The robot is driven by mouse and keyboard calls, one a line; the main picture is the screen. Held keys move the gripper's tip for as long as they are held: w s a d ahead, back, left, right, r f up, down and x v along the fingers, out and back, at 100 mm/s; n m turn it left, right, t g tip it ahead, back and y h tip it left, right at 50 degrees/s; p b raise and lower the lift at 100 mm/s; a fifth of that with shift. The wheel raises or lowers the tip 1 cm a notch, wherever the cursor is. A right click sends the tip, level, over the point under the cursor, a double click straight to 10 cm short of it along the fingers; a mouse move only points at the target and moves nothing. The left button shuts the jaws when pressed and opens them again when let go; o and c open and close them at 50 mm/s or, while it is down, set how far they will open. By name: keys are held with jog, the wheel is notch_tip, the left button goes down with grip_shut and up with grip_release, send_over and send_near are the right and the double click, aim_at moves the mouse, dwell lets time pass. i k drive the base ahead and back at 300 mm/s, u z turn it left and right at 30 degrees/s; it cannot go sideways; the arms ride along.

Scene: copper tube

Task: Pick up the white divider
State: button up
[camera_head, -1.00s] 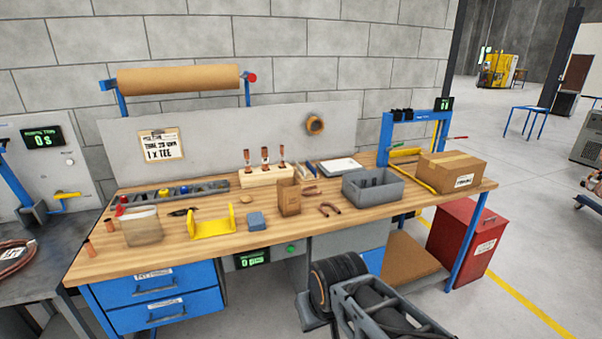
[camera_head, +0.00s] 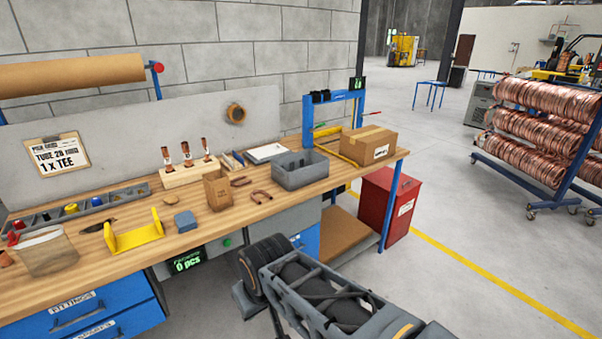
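I cannot surely pick out a white divider. A flat white piece (camera_head: 267,153) lies at the back of the wooden workbench (camera_head: 150,262), behind the grey bin (camera_head: 300,170). Several thin upright pieces (camera_head: 231,160) stand just left of it, too small to tell apart. My arm reaches up from the bottom middle, in front of the bench. My gripper's fingers do not show, so I cannot see what they hold.
The bench carries a yellow bracket (camera_head: 134,237), a blue block (camera_head: 185,221), a brown carton (camera_head: 217,190), copper fittings on a wooden block (camera_head: 189,173) and a cardboard box (camera_head: 368,145). A red cabinet (camera_head: 388,204) stands at its right end. Floor to the right is clear up to a copper coil rack (camera_head: 545,130).

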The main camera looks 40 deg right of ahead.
aim_at(224, 158)
jog(key=z, duration=1)
jog(key=i, duration=1.7)
jog(key=u, duration=0.7)
jog(key=i, duration=0.35)
jog(key=u, duration=0.3)
